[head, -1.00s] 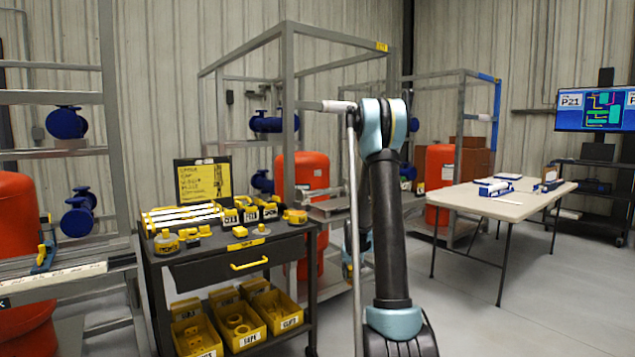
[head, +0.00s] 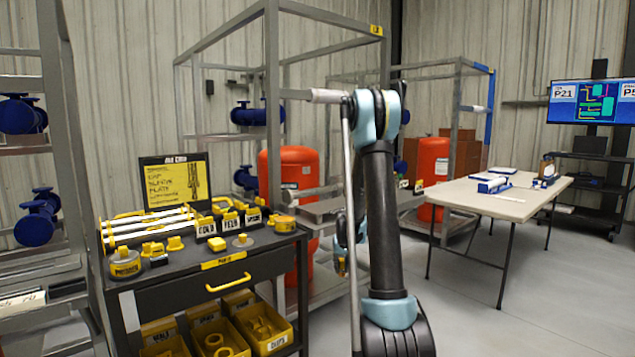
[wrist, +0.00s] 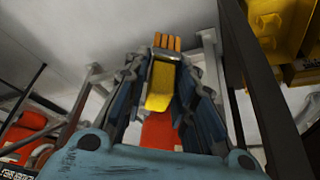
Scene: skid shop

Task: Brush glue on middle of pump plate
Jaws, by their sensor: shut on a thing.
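In the wrist view my gripper (wrist: 164,70) is shut on a yellow brush (wrist: 160,88) with orange bristles at its far end. The bristles point away from my wrist and touch nothing that I can see. A flat grey plate (head: 335,208) shows on the middle skid frame, partly behind my arm. I cannot tell whether it is the pump plate. No glue can be made out on it.
A black tool cart (head: 205,277) with yellow bins and tools stands close at left. A grey metal skid frame (head: 272,90) and red tank (head: 286,170) stand behind it. A folding table (head: 478,196) is at right. Grey floor is clear at front right.

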